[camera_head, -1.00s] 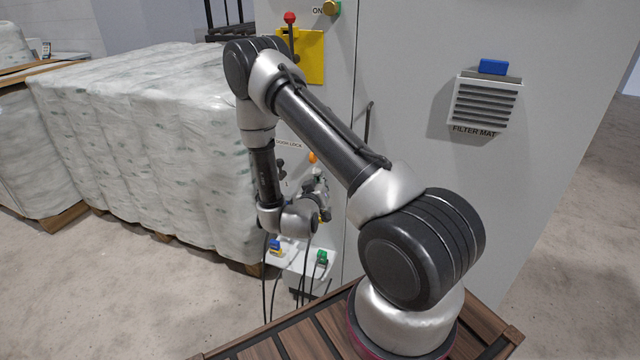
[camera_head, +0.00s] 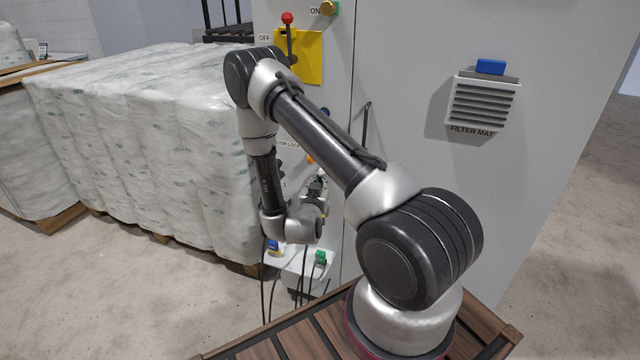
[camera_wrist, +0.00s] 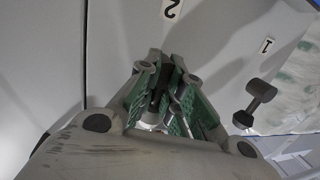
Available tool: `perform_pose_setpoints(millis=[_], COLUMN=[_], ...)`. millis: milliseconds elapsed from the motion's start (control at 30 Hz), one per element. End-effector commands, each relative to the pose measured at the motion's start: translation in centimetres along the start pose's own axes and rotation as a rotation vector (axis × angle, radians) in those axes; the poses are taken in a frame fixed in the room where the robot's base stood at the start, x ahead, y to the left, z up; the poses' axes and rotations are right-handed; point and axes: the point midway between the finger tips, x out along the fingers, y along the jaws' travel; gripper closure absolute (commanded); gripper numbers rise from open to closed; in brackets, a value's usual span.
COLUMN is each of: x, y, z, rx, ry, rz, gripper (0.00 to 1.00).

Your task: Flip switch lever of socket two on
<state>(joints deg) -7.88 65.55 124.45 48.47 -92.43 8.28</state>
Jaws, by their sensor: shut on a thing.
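My gripper (camera_wrist: 165,88) has its green-padded fingers closed around a dark lever (camera_wrist: 160,84) below the "2" label (camera_wrist: 172,8) in the wrist view. I take this as the switch lever of socket two; its knob and base are mostly hidden by the fingers. The black lever of socket one (camera_wrist: 255,100) stands apart to the right, below the "1" label (camera_wrist: 266,45). In the head view my gripper (camera_head: 319,184) is at the grey cabinet's lower front, and the socket-two lever cannot be made out there. The exact angle of the held lever is unclear.
Wrapped pallet goods (camera_head: 150,150) stand close to the left of my arm. Blue (camera_head: 274,246) and green (camera_head: 320,257) plugs with hanging cables are below my wrist. A yellow plate (camera_head: 312,58) with a red-knobbed lever (camera_head: 288,20) is above. A filter box (camera_head: 483,103) is at right.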

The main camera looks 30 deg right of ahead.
Motion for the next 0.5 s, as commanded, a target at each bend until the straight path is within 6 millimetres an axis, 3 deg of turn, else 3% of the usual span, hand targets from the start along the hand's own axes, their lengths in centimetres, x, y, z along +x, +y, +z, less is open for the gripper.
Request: perform_pose_setpoints(millis=[33, 167, 200, 300, 500], x=[0.26, 0.26, 0.26, 0.24, 0.14], y=[-0.49, -0.46, -0.46, -0.39, -0.21], z=[-0.79, -0.79, -0.79, -0.77, -0.54], rx=[0.012, 0.012, 0.012, 0.011, 0.006], ry=[0.023, 0.023, 0.023, 0.022, 0.016], rz=[-0.007, -0.006, -0.006, -0.004, -0.002], gripper=[1.00, 1.00, 0.88, 0.69, 0.69])
